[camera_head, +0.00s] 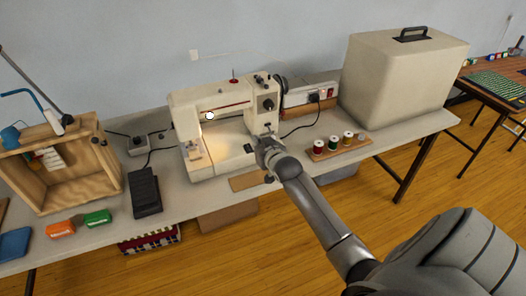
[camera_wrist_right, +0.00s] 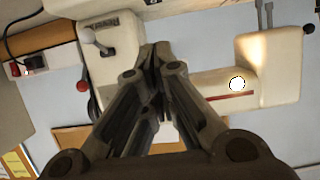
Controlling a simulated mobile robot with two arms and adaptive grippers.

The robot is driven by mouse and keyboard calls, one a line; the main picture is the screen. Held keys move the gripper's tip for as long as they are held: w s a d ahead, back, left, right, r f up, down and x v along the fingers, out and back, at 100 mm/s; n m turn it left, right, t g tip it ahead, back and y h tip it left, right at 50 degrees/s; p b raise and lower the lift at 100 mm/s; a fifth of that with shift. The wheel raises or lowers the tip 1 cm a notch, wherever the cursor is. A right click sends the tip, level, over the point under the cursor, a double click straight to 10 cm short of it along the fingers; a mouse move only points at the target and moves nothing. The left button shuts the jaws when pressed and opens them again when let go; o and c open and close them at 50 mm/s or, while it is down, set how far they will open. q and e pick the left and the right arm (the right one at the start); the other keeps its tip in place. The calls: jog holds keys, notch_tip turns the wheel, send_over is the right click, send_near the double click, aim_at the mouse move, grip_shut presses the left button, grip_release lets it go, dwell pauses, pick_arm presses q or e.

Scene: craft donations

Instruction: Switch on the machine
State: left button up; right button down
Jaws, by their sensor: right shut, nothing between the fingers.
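The white sewing machine (camera_head: 215,95) stands on the table in the middle of the head view. It also fills much of the right wrist view (camera_wrist_right: 110,65). A warm glow lies near its needle end, and a bright white round spot shows on its arm. My right gripper (camera_head: 264,143) is shut and empty at the machine's right-hand pillar; I cannot tell whether it touches. In the right wrist view its fingertips (camera_wrist_right: 154,52) meet in front of the machine and hide part of it. A dark knob (camera_head: 268,104) sits on the pillar. My left gripper is out of view.
A power socket box with a red switch (camera_head: 330,93) is behind the machine at right. A thread spool rack (camera_head: 341,146) and a large beige case (camera_head: 400,80) stand to the right. A black pedal (camera_head: 146,192) and a wooden box (camera_head: 111,180) are left.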

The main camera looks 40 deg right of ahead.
jog(key=shift+f+v, duration=0.25)
jog(key=shift+v, duration=0.85)
jog(key=shift+f+v, duration=0.2)
jog(key=shift+v, duration=0.95)
jog(key=shift+s, duration=0.2)
